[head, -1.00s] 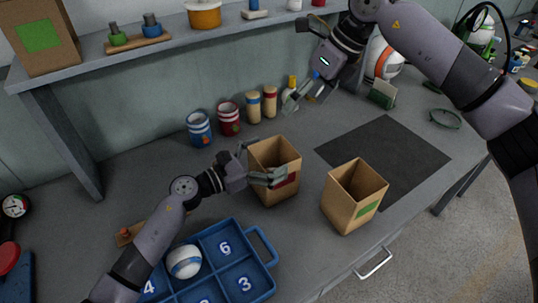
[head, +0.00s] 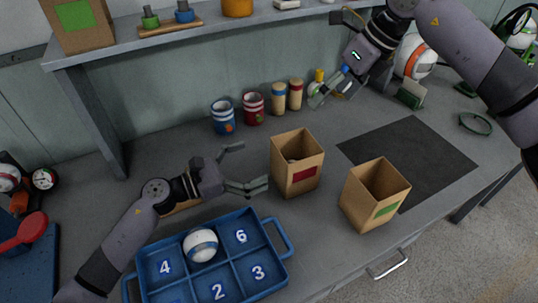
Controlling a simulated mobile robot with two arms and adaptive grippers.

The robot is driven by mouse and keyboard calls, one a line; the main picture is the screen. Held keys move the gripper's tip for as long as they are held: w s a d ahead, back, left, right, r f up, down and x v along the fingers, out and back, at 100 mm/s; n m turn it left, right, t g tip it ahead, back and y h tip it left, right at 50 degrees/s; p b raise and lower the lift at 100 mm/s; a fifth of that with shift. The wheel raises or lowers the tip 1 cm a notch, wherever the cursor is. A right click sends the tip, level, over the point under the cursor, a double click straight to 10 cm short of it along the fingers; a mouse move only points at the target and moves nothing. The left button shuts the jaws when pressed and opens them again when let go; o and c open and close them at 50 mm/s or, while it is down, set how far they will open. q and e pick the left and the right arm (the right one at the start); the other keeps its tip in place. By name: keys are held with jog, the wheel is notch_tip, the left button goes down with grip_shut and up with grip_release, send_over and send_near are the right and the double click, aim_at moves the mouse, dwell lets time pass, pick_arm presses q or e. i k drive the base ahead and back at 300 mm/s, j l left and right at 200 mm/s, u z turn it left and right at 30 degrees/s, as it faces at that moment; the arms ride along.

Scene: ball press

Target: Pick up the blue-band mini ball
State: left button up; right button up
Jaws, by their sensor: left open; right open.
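A white ball with a blue band (head: 201,246) sits in the blue numbered tray (head: 283,229), in the back-row compartment between 4 and 6. My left gripper (head: 250,167) is open and empty, above the table behind the tray. It is to the right of and behind the ball, just left of the red-label box (head: 304,174). My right gripper (head: 332,92) is open near the back of the table, by the small bottles; its fingers are partly hard to make out.
A green-label box (head: 384,211) stands right of the red-label box. Blue (head: 223,118) and red (head: 253,108) striped cans stand at the back wall. A dark mat (head: 425,150) lies clear at right. An orange-band ball (head: 415,58) and a shelf (head: 215,24) are behind.

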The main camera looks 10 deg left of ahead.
aim_at(200, 243)
jog(key=k+l, duration=1.25)
